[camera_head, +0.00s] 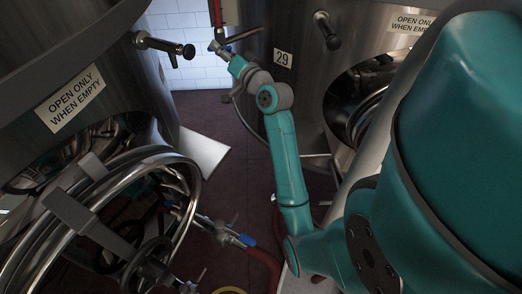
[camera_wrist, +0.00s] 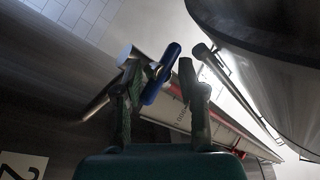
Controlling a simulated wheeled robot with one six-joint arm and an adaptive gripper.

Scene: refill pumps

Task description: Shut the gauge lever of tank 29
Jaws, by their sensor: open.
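Tank 29 (camera_head: 300,110) is the steel tank right of centre, marked by a number plate (camera_head: 283,58). Its sight gauge (camera_wrist: 184,104) is a pale tube in a red frame in the wrist view; the red frame also shows at the top of the head view (camera_head: 215,12). The blue gauge lever (camera_wrist: 153,90) lies slanted across the gauge, between my fingertips in the picture. My gripper (camera_wrist: 160,60) is open around it, with one finger on each side. I cannot tell whether either finger touches it. In the head view my gripper (camera_head: 218,46) is small beside the gauge.
Another steel tank (camera_head: 100,25) stands at left with a tap (camera_head: 165,46) and an open round hatch (camera_head: 190,190). A tap (camera_head: 326,30) juts from tank 29. Hoses and valves (camera_head: 225,232) lie low between the tanks.

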